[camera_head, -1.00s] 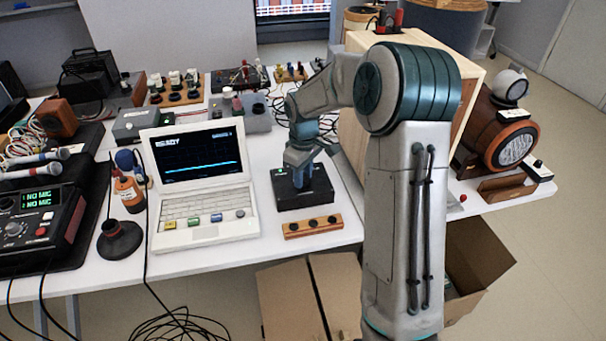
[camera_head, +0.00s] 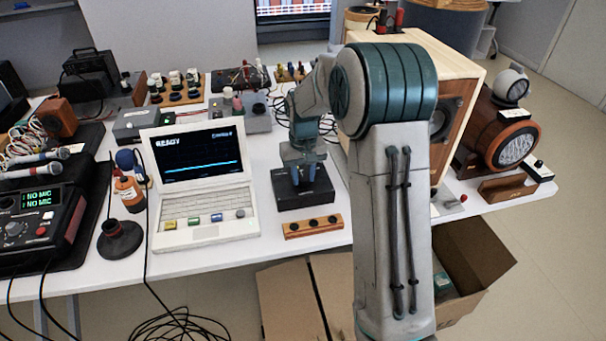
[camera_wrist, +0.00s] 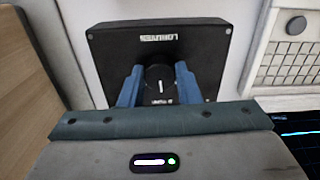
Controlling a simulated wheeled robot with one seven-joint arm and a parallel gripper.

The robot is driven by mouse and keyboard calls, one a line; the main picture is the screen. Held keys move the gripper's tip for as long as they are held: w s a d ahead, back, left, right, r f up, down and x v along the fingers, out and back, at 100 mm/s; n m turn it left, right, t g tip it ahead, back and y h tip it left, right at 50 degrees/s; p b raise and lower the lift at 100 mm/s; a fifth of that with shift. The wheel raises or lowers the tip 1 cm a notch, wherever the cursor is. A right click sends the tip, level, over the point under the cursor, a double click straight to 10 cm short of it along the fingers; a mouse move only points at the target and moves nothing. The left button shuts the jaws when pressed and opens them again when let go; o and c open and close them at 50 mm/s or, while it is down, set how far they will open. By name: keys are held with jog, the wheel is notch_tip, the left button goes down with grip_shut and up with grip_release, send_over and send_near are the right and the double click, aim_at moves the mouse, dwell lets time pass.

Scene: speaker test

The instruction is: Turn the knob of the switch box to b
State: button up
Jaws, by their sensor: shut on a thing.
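The switch box is a black box (camera_head: 318,191) on the white table, just right of the laptop in the head view. It also shows in the wrist view (camera_wrist: 110,45), with white lettering on its top. Its round black knob (camera_wrist: 160,80) has a white pointer line and sits between my two blue fingers. My gripper (camera_wrist: 159,88) is shut on the knob from above. In the head view my gripper (camera_head: 301,178) reaches down onto the box and hides the knob. Small white lettering lies beside the knob, partly hidden; I cannot read a "b".
A white laptop (camera_head: 205,205) showing "READY" stands left of the box. A wooden strip with black knobs (camera_head: 313,227) lies in front of it. A large wooden speaker cabinet (camera_head: 465,68) stands behind right. Open cardboard boxes (camera_head: 470,262) are on the floor.

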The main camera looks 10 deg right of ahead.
aim_at(303, 178)
jog(key=shift+m, duration=0.3)
jog(key=o, duration=1)
notch_tip(303, 178, up, 14)
jog(key=shift+f+p, duration=0.1)
jog(key=shift+p, duration=0.5)
jog(key=shift+s, duration=0.1)
jog(key=s+r+t+p, duration=0.1)
jog(key=s+p, duration=0.1)
jog(key=s, duration=0.7)
jog(key=s+r+t+p, duration=0.1)
jog(key=s+r+p, duration=0.1)
jog(key=s, duration=0.7)
jog(key=s+r+p, duration=0.2)
jog(key=s, duration=0.7)
jog(key=shift+s+a+t, duration=0.1)
jog(key=shift+t, duration=0.3)
